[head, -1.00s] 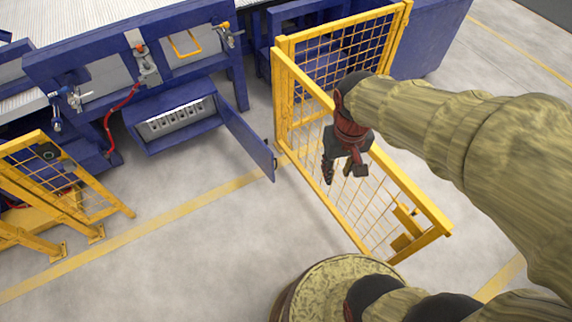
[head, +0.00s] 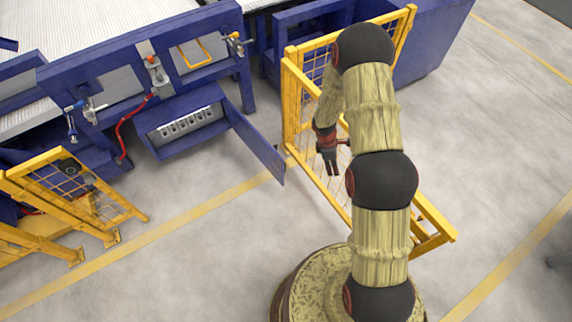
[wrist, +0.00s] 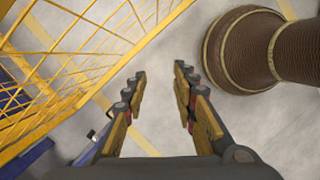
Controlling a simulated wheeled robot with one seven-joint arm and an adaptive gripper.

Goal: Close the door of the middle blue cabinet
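The blue cabinet (head: 150,142) stands low under the blue machine frame in the head view, with several grey items inside. Its blue door (head: 257,143) is swung wide open, hinged on the right and pointing toward the camera. My gripper (head: 331,172) hangs to the right of the door's free edge, apart from it and in front of the yellow fence. In the wrist view the two fingers of my gripper (wrist: 159,78) are spread with only floor between them. A blue surface shows at the lower left of the wrist view; I cannot tell whether it is the door.
A yellow mesh fence (head: 289,108) stands right of the door, close to my arm; it also fills the upper left of the wrist view (wrist: 62,82). Another yellow fence (head: 75,195) stands at the left. A red hose (head: 127,128) hangs left of the cabinet. The floor before the cabinet is clear.

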